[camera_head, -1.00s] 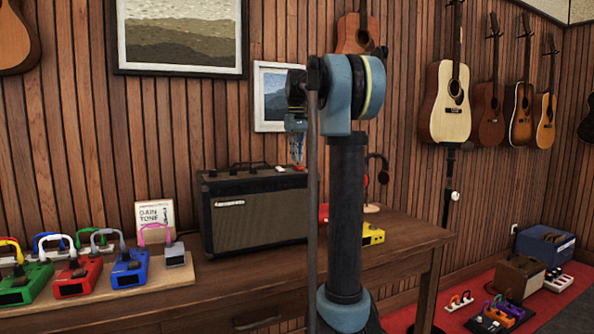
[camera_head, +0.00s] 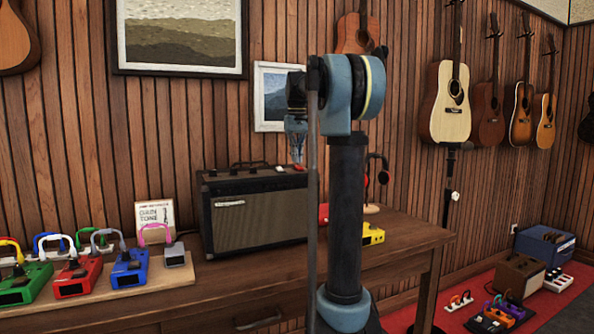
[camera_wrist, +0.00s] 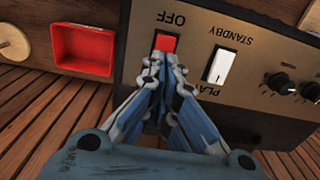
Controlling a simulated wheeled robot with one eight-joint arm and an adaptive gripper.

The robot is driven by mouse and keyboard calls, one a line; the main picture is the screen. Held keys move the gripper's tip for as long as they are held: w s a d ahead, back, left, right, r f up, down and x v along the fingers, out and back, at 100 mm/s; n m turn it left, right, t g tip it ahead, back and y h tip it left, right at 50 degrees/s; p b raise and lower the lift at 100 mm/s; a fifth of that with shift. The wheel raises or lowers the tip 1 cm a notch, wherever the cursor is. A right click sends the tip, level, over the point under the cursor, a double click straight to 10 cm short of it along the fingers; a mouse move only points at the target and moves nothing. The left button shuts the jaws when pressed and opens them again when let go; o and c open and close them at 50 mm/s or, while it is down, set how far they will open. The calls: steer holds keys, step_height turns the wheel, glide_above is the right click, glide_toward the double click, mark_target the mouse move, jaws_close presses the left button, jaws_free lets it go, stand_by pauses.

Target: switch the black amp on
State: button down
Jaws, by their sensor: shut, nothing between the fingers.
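The black amp (camera_head: 257,212) stands upright on the wooden table, its grille facing front. In the wrist view its control panel (camera_wrist: 250,30) appears upside down, with a red rocker switch (camera_wrist: 165,42) under the word OFF and a white PLAY/STANDBY switch (camera_wrist: 220,66) beside it. My gripper (camera_wrist: 166,62) is shut and empty, with its fingertips at the lower edge of the red switch in that view. I cannot tell whether they touch it. The fingers hide the panel below the switch. In the head view my gripper (camera_head: 297,150) is above the amp's right end.
A red open box (camera_wrist: 85,48) is beside the amp in the wrist view. Several coloured pedals (camera_head: 130,268) sit on a board left of the amp. A yellow pedal (camera_head: 371,235) and a headphone stand (camera_head: 373,190) are to its right. The table front (camera_head: 300,265) is clear.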

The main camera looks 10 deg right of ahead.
steer(key=shift+f, duration=0.8)
stand_by(0.5)
steer(key=shift+r, duration=3.55)
